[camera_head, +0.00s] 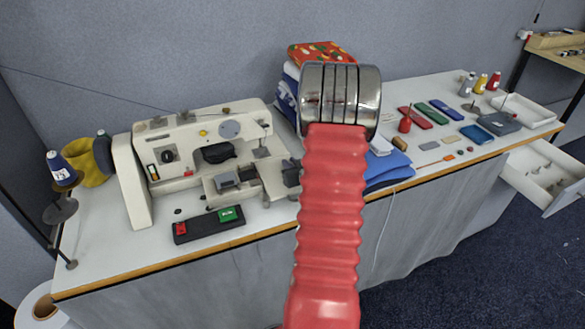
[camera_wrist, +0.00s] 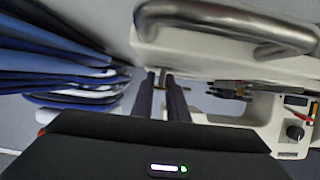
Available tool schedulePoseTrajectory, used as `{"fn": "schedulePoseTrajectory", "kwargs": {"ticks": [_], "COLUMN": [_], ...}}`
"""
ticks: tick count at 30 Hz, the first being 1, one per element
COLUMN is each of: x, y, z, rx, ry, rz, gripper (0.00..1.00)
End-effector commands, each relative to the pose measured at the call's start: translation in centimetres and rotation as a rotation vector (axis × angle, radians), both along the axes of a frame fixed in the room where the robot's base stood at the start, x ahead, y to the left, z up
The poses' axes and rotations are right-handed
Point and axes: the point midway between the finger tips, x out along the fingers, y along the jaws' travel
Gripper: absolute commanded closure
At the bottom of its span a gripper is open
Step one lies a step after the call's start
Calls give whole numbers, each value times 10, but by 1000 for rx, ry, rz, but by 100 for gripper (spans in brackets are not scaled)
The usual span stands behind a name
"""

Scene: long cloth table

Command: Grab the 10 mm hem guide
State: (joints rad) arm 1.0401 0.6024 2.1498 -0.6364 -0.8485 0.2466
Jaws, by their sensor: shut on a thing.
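My gripper (camera_wrist: 163,95) shows in the wrist view with its two dark fingers close together. It is shut on a small metal part (camera_wrist: 162,77), of which only a bit shows between the fingertips. I cannot read any marking on it, so I cannot tell whether it is the 10 mm hem guide. The fingers are between the folded cloth stack on the left and the sewing machine on the right. In the head view my own arm hides the gripper and whatever it holds.
The cream sewing machine (camera_head: 190,130) stands left on the long table (camera_head: 110,255). Folded blue and white cloths (camera_wrist: 60,60) are close left of the fingers. Several coloured flat pieces, thread spools and a white tray (camera_head: 535,108) are at the right. An open drawer (camera_head: 520,182) juts out.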

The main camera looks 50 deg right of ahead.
Motion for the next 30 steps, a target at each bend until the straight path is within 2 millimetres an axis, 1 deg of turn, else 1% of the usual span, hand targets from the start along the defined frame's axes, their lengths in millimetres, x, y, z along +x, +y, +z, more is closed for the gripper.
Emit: {"fn": "schedulePoseTrajectory", "kwargs": {"ticks": [5,8,14,18,24,27,30], "x": [0,0,0,0,0,0,0], "y": [0,0,0,0,0,0,0], "z": [4,11,35,58,86,95,99], "rx": [0,-2,-3,-5,-3,-2,-1], "ry": [0,-1,-2,-3,-2,-2,0], "rz": [0,0,1,0,1,0,0], "gripper": [100,100,100,100,100,100,100]}}
